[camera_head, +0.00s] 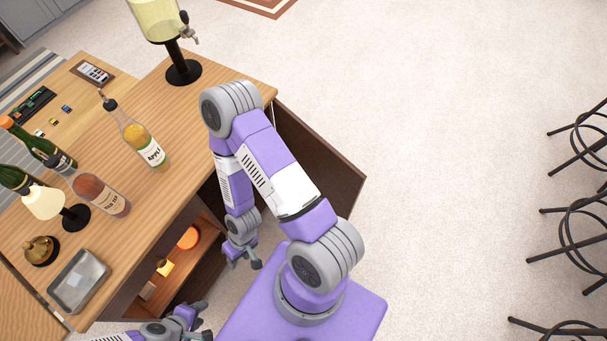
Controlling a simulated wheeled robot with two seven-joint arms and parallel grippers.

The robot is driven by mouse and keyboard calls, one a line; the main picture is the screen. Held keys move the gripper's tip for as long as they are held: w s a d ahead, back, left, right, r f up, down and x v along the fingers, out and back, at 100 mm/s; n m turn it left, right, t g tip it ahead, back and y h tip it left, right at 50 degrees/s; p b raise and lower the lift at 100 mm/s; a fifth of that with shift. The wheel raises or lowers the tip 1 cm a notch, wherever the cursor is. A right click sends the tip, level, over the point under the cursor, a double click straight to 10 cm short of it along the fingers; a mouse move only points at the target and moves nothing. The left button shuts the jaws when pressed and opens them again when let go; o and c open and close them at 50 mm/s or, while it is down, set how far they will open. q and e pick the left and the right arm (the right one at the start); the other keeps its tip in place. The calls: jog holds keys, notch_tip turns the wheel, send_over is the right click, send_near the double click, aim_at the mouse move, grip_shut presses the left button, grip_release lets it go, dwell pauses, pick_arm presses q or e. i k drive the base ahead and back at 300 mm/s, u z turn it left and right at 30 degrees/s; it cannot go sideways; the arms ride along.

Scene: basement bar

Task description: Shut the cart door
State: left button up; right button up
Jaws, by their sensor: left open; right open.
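The wooden cart (200,122) stands at the left, its front facing the lower right. Its dark brown door (325,150) is swung open, sticking out from the cart's far right corner. My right arm hides part of the door and the opening. My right gripper (243,265) is open and empty, pointing down in front of the cart's open side. My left gripper (205,321) is open and empty at the bottom edge, near the cart's near corner. Neither gripper appears to touch the door.
Inside the cart are an orange round thing (189,238) and a small yellow one (165,267). Stools (575,230) stand far right. Floor between is clear.

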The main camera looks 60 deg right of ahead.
aim_at(336, 180)
jog(key=u, duration=1.85)
jog(key=k, duration=2.2)
jog(key=z, duration=1.7)
jog(key=k, duration=0.45)
jog(key=u, duration=0.45)
jog(key=i, duration=0.45)
